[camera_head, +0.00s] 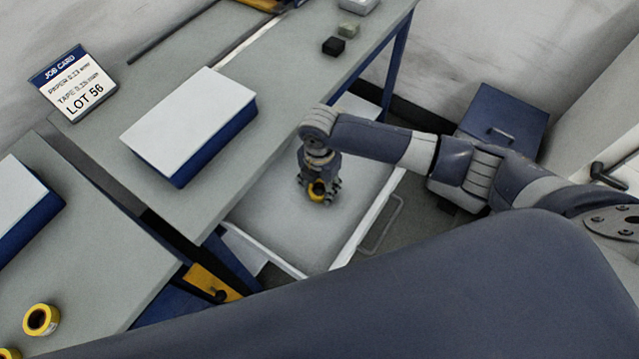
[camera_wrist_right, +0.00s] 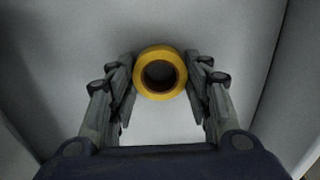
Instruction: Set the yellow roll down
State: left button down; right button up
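The yellow roll (camera_head: 317,190) is between the fingers of my right gripper (camera_head: 318,193). In the right wrist view, the fingers (camera_wrist_right: 160,82) press on the left and right sides of the yellow roll (camera_wrist_right: 148,91), and its dark centre hole faces the camera. The roll and gripper are over or inside a white, shallow-walled tray (camera_head: 290,225) beside the table. A pale surface lies behind the roll; I cannot tell whether the roll touches it. My left gripper is not in view.
Another yellow roll (camera_head: 41,319) sits on the near-left table (camera_head: 95,265). A white-topped blue box (camera_head: 190,115) and a job card sign (camera_head: 74,84) stand on grey tabletops. Small blocks (camera_head: 334,46) lie farther back. A blue cabinet (camera_head: 503,120) stands right of the tray.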

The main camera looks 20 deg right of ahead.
aim_at(320, 194)
jog(key=o, duration=0.4)
notch_tip(320, 194, up, 12)
jog(key=shift+r, duration=0.15)
dwell(0.3)
jog(key=shift+s, duration=0.1)
dwell(0.4)
